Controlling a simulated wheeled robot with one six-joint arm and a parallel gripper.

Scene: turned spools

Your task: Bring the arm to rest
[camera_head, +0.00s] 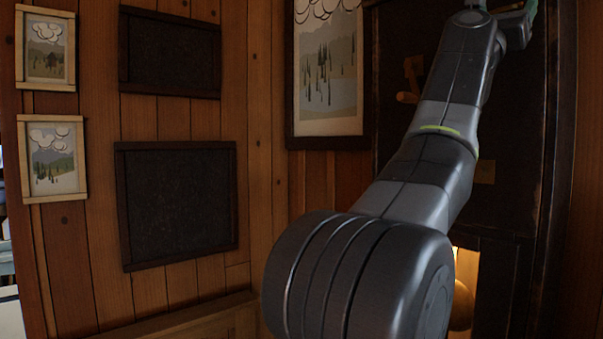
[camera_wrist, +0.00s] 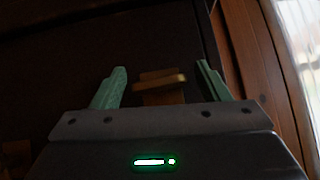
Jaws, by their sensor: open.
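My arm reaches up and to the right across the head view, in front of a dark door-like panel (camera_head: 513,210). In the wrist view my gripper (camera_wrist: 162,72) shows two green fingers, spread apart with nothing held between them. A wooden handle-like piece (camera_wrist: 160,80) on the dark panel shows between the fingers, seemingly beyond them; I cannot tell how far. A wooden handle-like piece (camera_head: 408,97) also shows in the head view, left of my arm. My gripper's fingertips are mostly cut off by the top of the head view.
Wood-plank walls (camera_head: 262,130) stand at left and middle. They carry two dark boards (camera_head: 178,203), a large landscape picture (camera_head: 328,72) and two small ones. A wooden ledge (camera_head: 180,318) runs low on the left. A lit opening (camera_head: 466,270) shows low behind my arm. A bright window-like area (camera_wrist: 300,40) is at right in the wrist view.

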